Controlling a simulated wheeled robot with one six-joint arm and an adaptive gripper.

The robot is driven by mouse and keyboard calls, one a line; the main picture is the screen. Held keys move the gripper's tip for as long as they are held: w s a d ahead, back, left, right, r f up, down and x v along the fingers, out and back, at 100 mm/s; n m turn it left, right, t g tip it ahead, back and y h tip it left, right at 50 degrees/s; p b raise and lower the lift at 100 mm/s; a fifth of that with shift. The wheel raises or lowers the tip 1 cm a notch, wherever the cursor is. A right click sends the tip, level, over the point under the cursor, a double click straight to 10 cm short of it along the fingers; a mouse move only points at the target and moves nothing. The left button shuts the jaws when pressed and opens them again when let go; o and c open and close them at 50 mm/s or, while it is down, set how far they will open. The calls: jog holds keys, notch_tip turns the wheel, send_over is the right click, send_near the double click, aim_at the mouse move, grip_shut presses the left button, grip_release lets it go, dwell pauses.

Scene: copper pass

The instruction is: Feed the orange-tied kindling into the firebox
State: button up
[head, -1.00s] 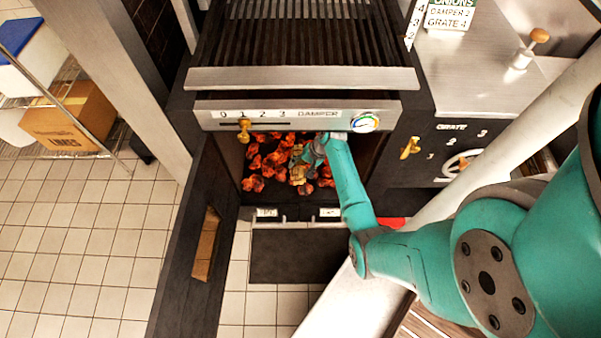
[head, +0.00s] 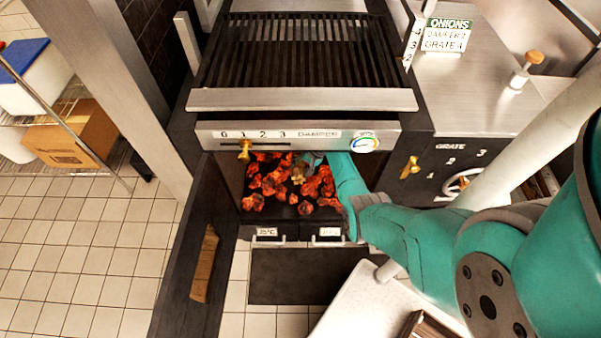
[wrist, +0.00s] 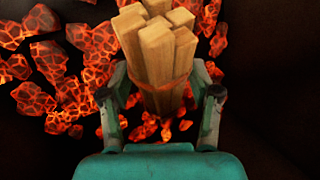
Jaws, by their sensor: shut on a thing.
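The orange-tied kindling (wrist: 158,52) is a bundle of pale wood sticks with an orange band, seen in the wrist view. My gripper (wrist: 160,98) is shut on it, one finger on each side near the band. The bundle is over glowing coals; I cannot tell whether it touches them. In the head view my gripper (head: 308,163) reaches inside the open firebox (head: 232,172), under the damper panel. Only a small part of the kindling (head: 298,178) shows there, among the orange coals (head: 268,184).
The firebox door (head: 190,275) hangs open at the left. The damper panel (head: 300,134) with its brass knob (head: 244,151) sits just above the opening. Two drawer handles (head: 268,242) are below. The grate wheel (head: 463,184) is at the right.

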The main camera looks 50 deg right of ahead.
jog(key=shift+w+d, duration=0.25)
jog(key=shift+d, duration=0.05)
jog(key=o, duration=1.5)
jog(key=shift+c, duration=0.2)
jog(key=shift+s+f, duration=0.1)
jog(key=s+a+r, duration=0.2)
jog(key=s+a, duration=0.7)
jog(key=a, duration=0.3)
jog(key=s+a+r, duration=0.3)
jog(key=s+a, duration=0.6)
jog(key=a, duration=0.3)
jog(key=shift+s, duration=0.3)
jog(key=shift+a, duration=0.15)
